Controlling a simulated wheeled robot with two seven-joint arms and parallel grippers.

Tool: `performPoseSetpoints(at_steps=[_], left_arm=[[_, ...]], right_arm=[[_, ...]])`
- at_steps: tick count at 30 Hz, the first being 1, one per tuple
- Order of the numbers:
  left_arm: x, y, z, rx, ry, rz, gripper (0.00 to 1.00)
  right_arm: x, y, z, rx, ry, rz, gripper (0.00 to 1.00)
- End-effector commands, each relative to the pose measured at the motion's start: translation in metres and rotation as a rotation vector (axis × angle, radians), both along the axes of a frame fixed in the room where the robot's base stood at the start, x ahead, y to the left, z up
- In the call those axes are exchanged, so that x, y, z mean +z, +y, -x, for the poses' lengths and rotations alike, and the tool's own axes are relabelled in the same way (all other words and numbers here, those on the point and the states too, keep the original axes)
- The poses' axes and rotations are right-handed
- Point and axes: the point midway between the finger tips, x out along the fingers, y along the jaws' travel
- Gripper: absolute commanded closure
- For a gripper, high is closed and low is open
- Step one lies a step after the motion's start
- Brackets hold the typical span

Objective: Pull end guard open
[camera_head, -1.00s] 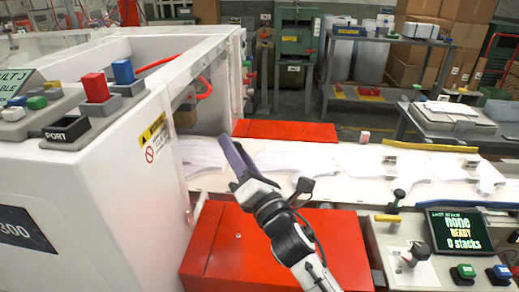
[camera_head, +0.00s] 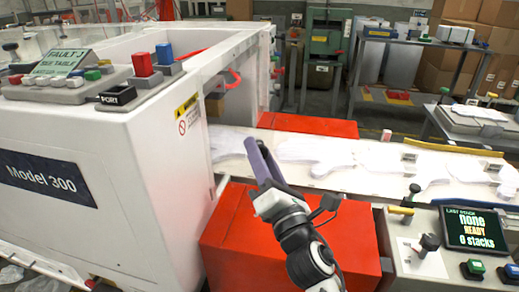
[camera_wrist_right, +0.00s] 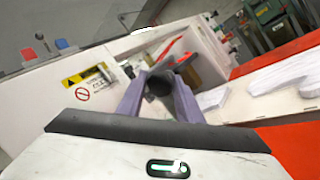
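The white machine (camera_head: 140,135) fills the left side of the head view, with a yellow warning label (camera_head: 187,115) on its end. The label also shows in the wrist view (camera_wrist_right: 88,82). I cannot tell which panel is the end guard. A red curved handle (camera_head: 234,78) shows at the open end of the machine. My right gripper (camera_head: 262,162) has purple fingers and is over the white belt, right of the machine's end. In the right wrist view its fingers (camera_wrist_right: 160,100) are apart, with a dark round thing (camera_wrist_right: 158,84) between or behind them; contact is unclear. My left gripper is out of view.
The white belt (camera_head: 340,178) carries flat glove shapes. Red boxes stand before (camera_head: 235,225) and behind it (camera_head: 310,125). A control panel with a screen (camera_head: 470,229) and knobs is at the right. A grey table (camera_head: 470,125) stands behind.

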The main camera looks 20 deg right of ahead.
Motion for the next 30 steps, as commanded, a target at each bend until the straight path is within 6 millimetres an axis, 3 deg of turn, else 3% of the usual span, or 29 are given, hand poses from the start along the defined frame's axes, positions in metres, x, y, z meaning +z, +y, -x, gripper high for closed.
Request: performPoseSetpoints(at_steps=[1,9,30], left_arm=[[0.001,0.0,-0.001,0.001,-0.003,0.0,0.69],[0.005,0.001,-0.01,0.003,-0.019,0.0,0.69],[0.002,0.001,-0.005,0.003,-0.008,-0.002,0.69]], right_arm=[[0.001,0.011,0.005,0.022,-0.004,-0.008,1.0],[0.001,0.019,0.015,0.022,-0.005,-0.009,1.0],[0.002,0.022,0.017,0.022,-0.005,-0.009,1.0]])
